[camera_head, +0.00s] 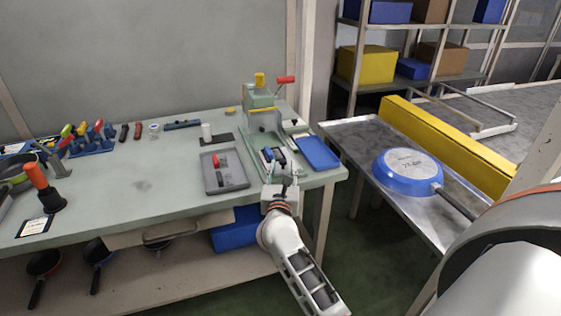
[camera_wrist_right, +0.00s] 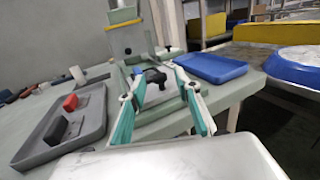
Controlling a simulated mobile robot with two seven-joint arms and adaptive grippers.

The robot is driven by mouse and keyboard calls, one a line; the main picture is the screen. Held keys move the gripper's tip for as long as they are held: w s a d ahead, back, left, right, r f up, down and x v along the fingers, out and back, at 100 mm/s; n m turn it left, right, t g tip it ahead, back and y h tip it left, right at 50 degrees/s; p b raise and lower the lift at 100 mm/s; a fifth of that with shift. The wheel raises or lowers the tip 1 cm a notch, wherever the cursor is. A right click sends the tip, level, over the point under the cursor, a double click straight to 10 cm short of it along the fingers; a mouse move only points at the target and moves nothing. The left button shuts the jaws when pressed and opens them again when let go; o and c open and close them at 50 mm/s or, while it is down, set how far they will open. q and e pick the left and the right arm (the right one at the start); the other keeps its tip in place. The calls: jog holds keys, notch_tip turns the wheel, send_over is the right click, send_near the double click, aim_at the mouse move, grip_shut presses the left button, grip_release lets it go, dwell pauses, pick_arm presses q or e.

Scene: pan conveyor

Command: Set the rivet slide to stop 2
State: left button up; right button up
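The rivet station (camera_head: 262,118) is a pale green machine with a red-ended lever at the table's right end. A black knob (camera_wrist_right: 155,78), which looks like the rivet slide's handle, sits at its front on a light plate. It shows small in the head view (camera_head: 268,155). My right gripper (camera_head: 284,182) is in front of the station. In the wrist view its teal-padded fingers (camera_wrist_right: 156,88) are apart, with the knob framed beyond and between them; contact cannot be told. Stop marks are too small to read. My left gripper is out of view.
A grey tray (camera_head: 208,186) with red and black pieces lies left of the station. A blue tray (camera_head: 318,152) lies to its right. A blue pan (camera_head: 408,176) rests upside down on the metal conveyor, beside a yellow rail (camera_head: 445,143). Tools stand on the table's left.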

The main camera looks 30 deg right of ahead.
aim_at(279, 159)
jog(key=shift+x, duration=2.1)
jog(key=shift+a, duration=0.1)
grip_shut()
jog(key=shift+w+d+f+b, duration=0.15)
jog(key=shift+w+b, duration=0.1)
jog(key=shift+w, duration=0.35)
jog(key=shift+w+d+r+b, duration=0.1)
jog(key=shift+w+d+b, duration=0.1)
jog(key=shift+w, duration=0.4)
jog(key=shift+w+d+f+b, duration=0.1)
jog(key=shift+w+b, duration=0.15)
jog(key=shift+w, duration=0.6)
grip_release()
